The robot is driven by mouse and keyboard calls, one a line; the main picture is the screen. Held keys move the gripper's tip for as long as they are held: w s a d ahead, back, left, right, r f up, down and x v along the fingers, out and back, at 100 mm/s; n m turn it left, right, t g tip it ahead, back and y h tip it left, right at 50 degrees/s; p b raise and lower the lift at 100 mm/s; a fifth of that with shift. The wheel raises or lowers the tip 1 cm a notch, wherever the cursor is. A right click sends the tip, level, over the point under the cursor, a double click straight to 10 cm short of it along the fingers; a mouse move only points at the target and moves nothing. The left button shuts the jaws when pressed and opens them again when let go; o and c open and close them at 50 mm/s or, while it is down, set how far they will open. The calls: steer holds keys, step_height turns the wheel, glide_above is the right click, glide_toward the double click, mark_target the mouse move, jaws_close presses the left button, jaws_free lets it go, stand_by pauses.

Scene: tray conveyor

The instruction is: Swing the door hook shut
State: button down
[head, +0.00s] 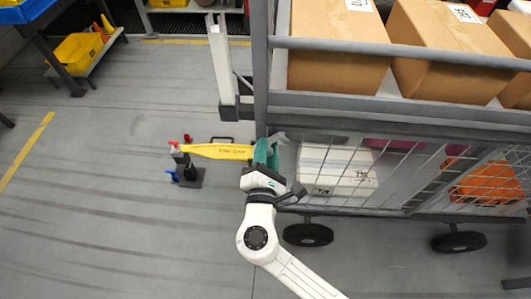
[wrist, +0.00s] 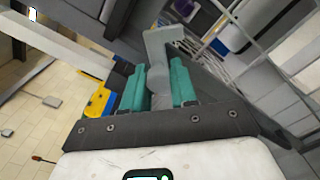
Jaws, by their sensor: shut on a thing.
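My gripper (head: 266,154) is at the corner post of the grey cage cart, at the near end of its mesh side. In the wrist view its two green fingers (wrist: 160,68) close from both sides on a grey piece with a flat, wider top, which looks like the door hook (wrist: 163,38). A small part of the hook (head: 280,137) shows above the fingers in the head view. The fingers hide its lower part, and I cannot tell whether it sits in a catch. The cage cart (head: 261,75) stands on black wheels.
A yellow lettered bar (head: 215,151) reaches from a dark stand (head: 188,172) with red and blue knobs to beside my gripper. An upright pale post (head: 221,60) stands left of the cart. Cardboard boxes (head: 338,50) fill the upper shelf. The floor at left is mostly clear.

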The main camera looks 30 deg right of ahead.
steer(key=m+b, duration=0.3)
steer(key=f+m+b, duration=0.1)
steer(key=m+b, duration=0.2)
steer(key=b, duration=0.1)
steer(key=f+m+b, duration=0.1)
steer(key=m+b, duration=0.2)
steer(key=shift+s+d+f, duration=0.2)
steer(key=shift+s+d, duration=0.1)
steer(key=shift+b, duration=0.3)
steer(key=c, duration=1)
jaws_free()
steer(key=shift+o, duration=0.2)
steer(key=shift+s, duration=0.1)
steer(key=v, duration=1)
steer(key=shift+s+a, duration=0.2)
